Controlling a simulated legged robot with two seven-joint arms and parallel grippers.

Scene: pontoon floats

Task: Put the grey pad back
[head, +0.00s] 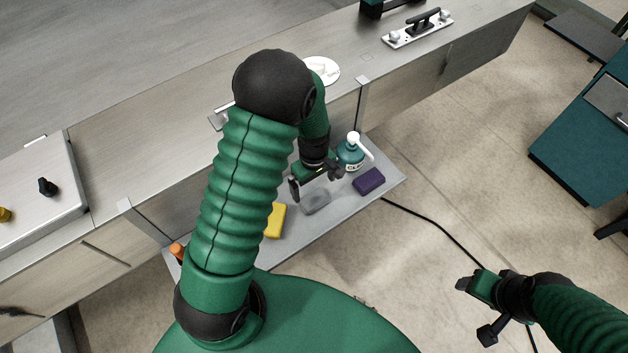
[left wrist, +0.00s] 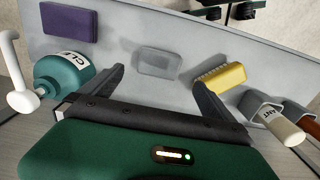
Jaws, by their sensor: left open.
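No contact with the pad shows. My right gripper (head: 475,308) is out over the floor at the lower right, far from the shelf; its fingers look spread apart with nothing between them.
A teal pump bottle (head: 350,155) stands beside my left gripper. At the shelf's other end, holders carry a pale-handled item (left wrist: 280,127) and a brown-handled one (left wrist: 308,140). The counter (head: 150,130) rises behind. A black cable (head: 430,218) crosses the floor.

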